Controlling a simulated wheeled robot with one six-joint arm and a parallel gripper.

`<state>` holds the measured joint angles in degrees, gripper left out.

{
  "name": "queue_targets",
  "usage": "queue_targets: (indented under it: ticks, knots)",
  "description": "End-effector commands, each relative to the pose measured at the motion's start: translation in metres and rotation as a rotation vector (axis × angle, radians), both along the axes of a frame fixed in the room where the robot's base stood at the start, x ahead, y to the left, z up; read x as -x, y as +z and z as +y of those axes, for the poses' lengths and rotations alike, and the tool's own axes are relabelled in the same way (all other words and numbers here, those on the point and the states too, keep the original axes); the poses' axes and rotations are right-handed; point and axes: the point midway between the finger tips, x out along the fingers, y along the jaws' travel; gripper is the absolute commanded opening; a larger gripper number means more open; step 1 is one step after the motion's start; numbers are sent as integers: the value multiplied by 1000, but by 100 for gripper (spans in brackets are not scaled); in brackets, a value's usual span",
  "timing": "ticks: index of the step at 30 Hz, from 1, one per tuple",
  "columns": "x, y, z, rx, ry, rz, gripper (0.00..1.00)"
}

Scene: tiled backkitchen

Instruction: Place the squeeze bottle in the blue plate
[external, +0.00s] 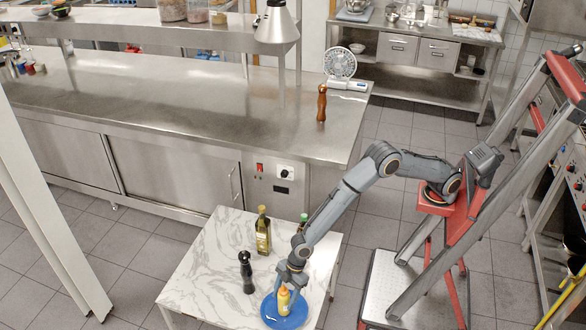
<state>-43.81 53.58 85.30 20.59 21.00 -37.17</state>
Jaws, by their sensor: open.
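The squeeze bottle (283,301) is yellow with an orange top and stands upright, seen over the blue plate (270,317). The plate lies near the front edge of the white marble-patterned table. My gripper (284,287) is open at the top of the bottle, pointing down, with its fingers close around or beside it. The fingertips are too small to tell whether they touch the bottle. The bottle appears to rest in the plate, but its base is small and partly unclear.
On the marble table (205,275), a black pepper mill (246,272) stands left of the plate and an oil bottle (263,232) behind it. A green-topped bottle (303,219) is partly hidden by my arm. The table's left side is clear. A steel counter (190,95) stands behind.

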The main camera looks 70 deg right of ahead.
Motion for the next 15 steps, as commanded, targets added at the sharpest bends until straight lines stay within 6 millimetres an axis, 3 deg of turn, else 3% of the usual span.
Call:
queue_targets:
  ticks: [15]
  knots:
    - [14,82,-29,-2,-1,-2,57]
